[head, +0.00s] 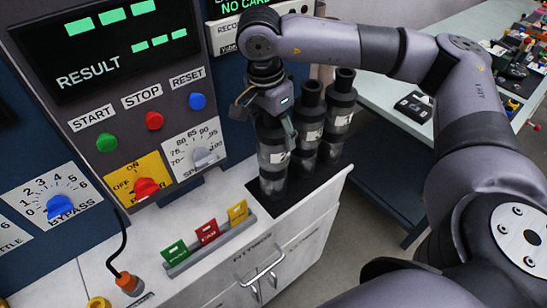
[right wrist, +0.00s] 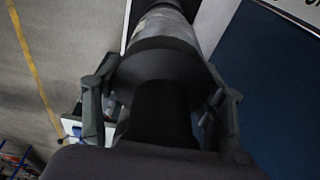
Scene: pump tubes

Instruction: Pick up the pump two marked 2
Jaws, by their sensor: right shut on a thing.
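Three dark cylindrical pumps with grey bodies stand close together on a black mat (head: 318,188) on the white cabinet top. My right gripper (head: 277,122) is shut on the nearest pump (head: 271,172), around its upper part from above. That pump bears a white label whose mark looks like a 2, though it is small. In the right wrist view, the gripper (right wrist: 160,108) has a finger on each side of the pump's black neck and wide collar (right wrist: 160,66). The second pump (head: 308,130) and third pump (head: 340,112) stand behind it to the right. My left gripper is not in view.
A control panel (head: 120,75) with buttons and dials rises close on the left. A rack of green, red and yellow tags (head: 207,236) stands in front of the mat. The cabinet edge lies just right of the pumps. A cluttered table (head: 460,120) stands beyond.

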